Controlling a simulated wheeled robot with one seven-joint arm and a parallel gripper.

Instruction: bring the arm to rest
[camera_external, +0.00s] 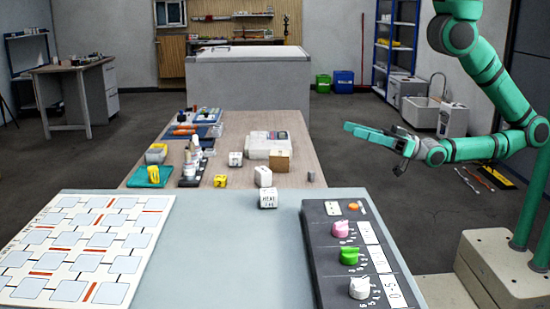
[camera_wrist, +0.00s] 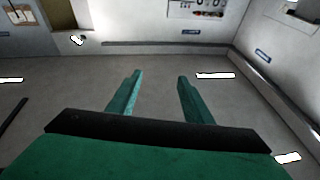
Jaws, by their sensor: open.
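My green arm reaches in from the right in the external view, bent at the elbow, with its forearm about level. My gripper (camera_external: 362,134) points left, in the air to the right of the wooden table and above the grey floor. In the wrist view my gripper (camera_wrist: 158,80) shows two green fingers spread apart with nothing between them.
A light table (camera_external: 220,240) in front bears a white grid board (camera_external: 88,240), a dark knob panel (camera_external: 350,290) and a white lettered cube (camera_external: 268,198). A wooden table (camera_external: 225,150) behind holds small cubes and boxes. Floor (camera_external: 345,115) around my gripper is clear.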

